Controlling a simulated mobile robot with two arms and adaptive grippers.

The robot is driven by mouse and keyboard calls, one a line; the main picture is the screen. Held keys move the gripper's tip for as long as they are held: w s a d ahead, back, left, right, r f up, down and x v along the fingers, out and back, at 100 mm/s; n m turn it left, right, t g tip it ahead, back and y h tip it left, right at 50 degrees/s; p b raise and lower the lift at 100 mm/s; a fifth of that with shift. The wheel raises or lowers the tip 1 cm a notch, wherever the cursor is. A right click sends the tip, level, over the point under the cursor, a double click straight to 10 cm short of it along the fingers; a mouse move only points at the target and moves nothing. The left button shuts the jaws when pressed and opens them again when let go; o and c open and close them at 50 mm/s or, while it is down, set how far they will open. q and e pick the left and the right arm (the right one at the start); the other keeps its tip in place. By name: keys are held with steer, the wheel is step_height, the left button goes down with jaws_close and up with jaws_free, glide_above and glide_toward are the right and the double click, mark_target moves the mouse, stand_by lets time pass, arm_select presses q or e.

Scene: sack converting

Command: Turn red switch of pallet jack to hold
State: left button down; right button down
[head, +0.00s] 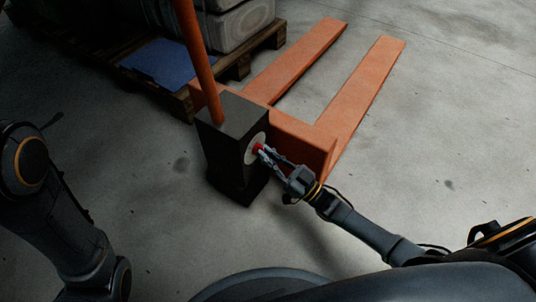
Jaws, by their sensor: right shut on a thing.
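The orange pallet jack (345,95) stands on the floor with its two forks pointing away to the upper right. Its black box (228,140) carries a round pale dial plate (250,158) on the right side. The red switch (257,148) sits at the middle of that plate, partly hidden by my fingers. My right gripper (263,154) is shut on the red switch. The switch's exact angle and any marks on the plate are too small to read. My left arm is at the left edge; its gripper does not show clearly.
A wooden pallet (237,66) with stacked sacks (240,22) and a blue sheet (158,63) stands behind the jack at the upper left. The jack's orange handle (195,50) rises from the box. The concrete floor to the right (450,130) is clear.

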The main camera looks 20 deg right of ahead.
steer(key=c, duration=1.4)
jaws_free()
steer(key=shift+c, duration=0.2)
steer(key=v, duration=1.2)
